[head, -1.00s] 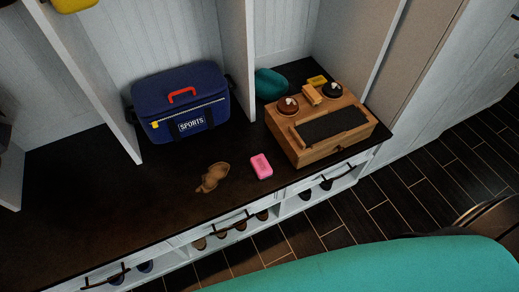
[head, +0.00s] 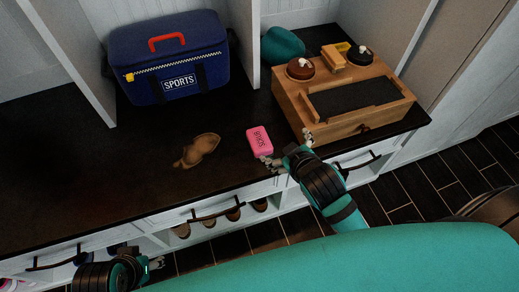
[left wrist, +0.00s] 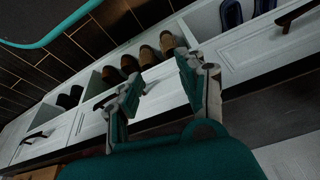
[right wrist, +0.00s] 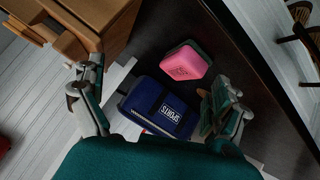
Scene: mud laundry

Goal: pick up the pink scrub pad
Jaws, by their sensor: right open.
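The pink scrub pad (head: 259,141) lies on the dark bench top near its front edge, with dark lettering on its upper face. It also shows in the right wrist view (right wrist: 187,62), beyond and between the fingers. My right gripper (head: 287,148) is open and empty, just right of the pad at the bench edge; one finger is close to the pad's front corner, and I cannot tell whether it touches. My left gripper (head: 155,263) is low at the bottom left, in front of the drawers. Its fingers stand apart and empty in the left wrist view (left wrist: 163,78).
A wooden box (head: 345,125) with brushes and tins stands close right of the pad. A blue sports bag (head: 170,62) and a teal item (head: 283,46) are behind. Drawers with handles (head: 217,210) line the bench front.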

